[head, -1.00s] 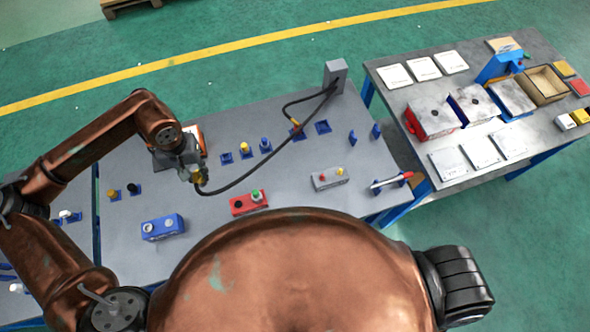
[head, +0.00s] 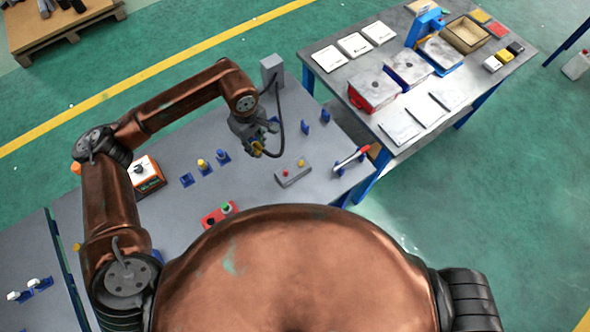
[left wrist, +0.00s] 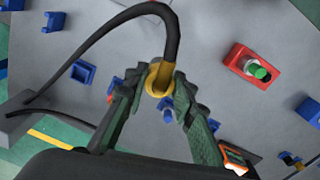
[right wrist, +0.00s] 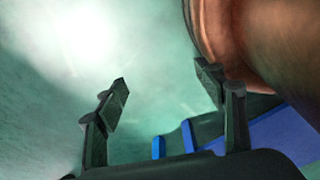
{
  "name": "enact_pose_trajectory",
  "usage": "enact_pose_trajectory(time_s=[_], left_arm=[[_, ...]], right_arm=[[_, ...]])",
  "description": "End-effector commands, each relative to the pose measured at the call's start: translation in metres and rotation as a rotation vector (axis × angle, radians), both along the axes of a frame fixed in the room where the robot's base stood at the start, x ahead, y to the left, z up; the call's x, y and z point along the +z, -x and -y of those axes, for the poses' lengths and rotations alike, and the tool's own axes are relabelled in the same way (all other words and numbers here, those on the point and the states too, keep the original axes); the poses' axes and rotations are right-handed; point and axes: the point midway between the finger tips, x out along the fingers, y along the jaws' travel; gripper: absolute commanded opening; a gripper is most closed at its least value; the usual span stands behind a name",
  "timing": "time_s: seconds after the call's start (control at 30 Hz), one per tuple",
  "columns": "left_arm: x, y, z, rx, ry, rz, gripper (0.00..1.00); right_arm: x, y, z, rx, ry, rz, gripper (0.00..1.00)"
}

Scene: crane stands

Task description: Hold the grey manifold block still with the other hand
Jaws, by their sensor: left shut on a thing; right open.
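My left gripper (head: 257,150) is shut on the yellow end fitting (left wrist: 158,78) of a black hose (left wrist: 100,45). It is above the table, to the upper left of the block in the head view and apart from it. My right gripper (right wrist: 165,88) is open and empty. The right wrist view shows green floor and blue bars near it, and no block. The right gripper is hidden in the head view.
A red block (head: 219,214) with a green cap stands nearer me on the table. A grey post (head: 271,70) bears the hose's other end. A second table (head: 400,130) is at the right.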

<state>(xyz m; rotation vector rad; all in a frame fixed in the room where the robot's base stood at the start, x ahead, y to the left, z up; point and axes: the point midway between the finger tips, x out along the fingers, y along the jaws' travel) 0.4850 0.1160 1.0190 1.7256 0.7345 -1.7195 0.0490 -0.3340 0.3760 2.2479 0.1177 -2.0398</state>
Motion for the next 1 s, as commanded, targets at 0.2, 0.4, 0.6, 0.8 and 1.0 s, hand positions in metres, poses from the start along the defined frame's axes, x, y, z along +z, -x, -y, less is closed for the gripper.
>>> enact_pose_trajectory(time_s=[0.2, 0.4, 0.6, 0.8, 1.0], left_arm=[[-0.011, -0.015, 0.074, 0.505, 0.006, -0.018, 0.0], [-0.02, -0.017, 0.123, 0.869, -0.004, -0.027, 0.0], [-0.024, -0.016, 0.143, 1.042, -0.013, -0.026, 0.0], [-0.025, -0.016, 0.145, 1.067, -0.013, -0.026, 0.0], [-0.025, -0.016, 0.145, 1.064, -0.013, -0.026, 0.0]], right_arm=[[0.009, 0.003, 0.0, 0.0, 0.001, -0.004, 0.63], [0.013, 0.009, 0.004, 0.0, 0.005, -0.013, 0.63], [0.015, 0.01, 0.008, 0.001, 0.009, -0.013, 0.63], [0.015, 0.009, 0.009, 0.001, 0.01, -0.013, 0.63], [0.015, 0.004, 0.009, 0.007, 0.01, -0.013, 0.56]])
